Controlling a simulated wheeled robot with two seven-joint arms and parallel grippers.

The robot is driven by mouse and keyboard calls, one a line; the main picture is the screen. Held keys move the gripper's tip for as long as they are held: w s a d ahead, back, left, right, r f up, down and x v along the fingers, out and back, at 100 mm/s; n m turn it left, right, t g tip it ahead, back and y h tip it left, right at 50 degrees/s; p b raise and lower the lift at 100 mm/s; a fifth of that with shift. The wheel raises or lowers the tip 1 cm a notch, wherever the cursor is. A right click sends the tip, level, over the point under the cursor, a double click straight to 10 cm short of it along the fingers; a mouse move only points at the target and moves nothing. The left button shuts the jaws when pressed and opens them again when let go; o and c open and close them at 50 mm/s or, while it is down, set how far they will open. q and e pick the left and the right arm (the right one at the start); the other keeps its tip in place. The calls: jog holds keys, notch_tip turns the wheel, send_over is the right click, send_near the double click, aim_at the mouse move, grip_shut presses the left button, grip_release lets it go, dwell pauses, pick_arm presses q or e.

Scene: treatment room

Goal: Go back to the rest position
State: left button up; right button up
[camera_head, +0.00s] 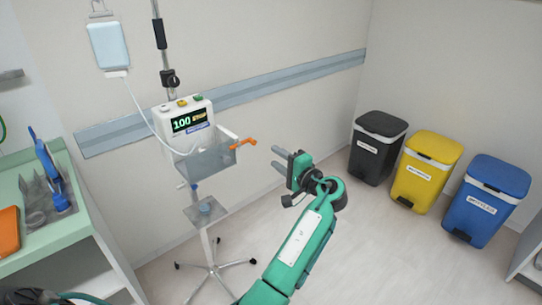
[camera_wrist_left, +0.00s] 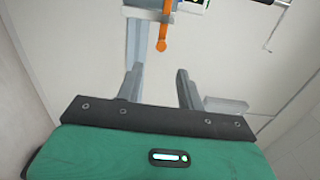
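My left gripper (camera_head: 276,158) is on the green arm that comes up from the bottom of the head view. Its two grey fingers point left, toward the pump stand. In the left wrist view the fingers (camera_wrist_left: 158,75) are apart with nothing between them, so it is open and empty. The orange lever (camera_head: 243,143) at the pump's clear box is apart from the fingertips in the head view. It also shows beyond the fingers in the left wrist view (camera_wrist_left: 162,32). My right gripper is not in view.
A white pump (camera_head: 188,108) with a lit display stands on a wheeled pole (camera_head: 208,245), and a drip bag (camera_head: 109,45) hangs above. A green cart (camera_head: 60,233) is at left. Black (camera_head: 377,155), yellow (camera_head: 423,178) and blue (camera_head: 483,208) bins stand right. Floor between is clear.

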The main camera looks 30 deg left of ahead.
pick_arm(q)
jog(key=shift+d, duration=0.1)
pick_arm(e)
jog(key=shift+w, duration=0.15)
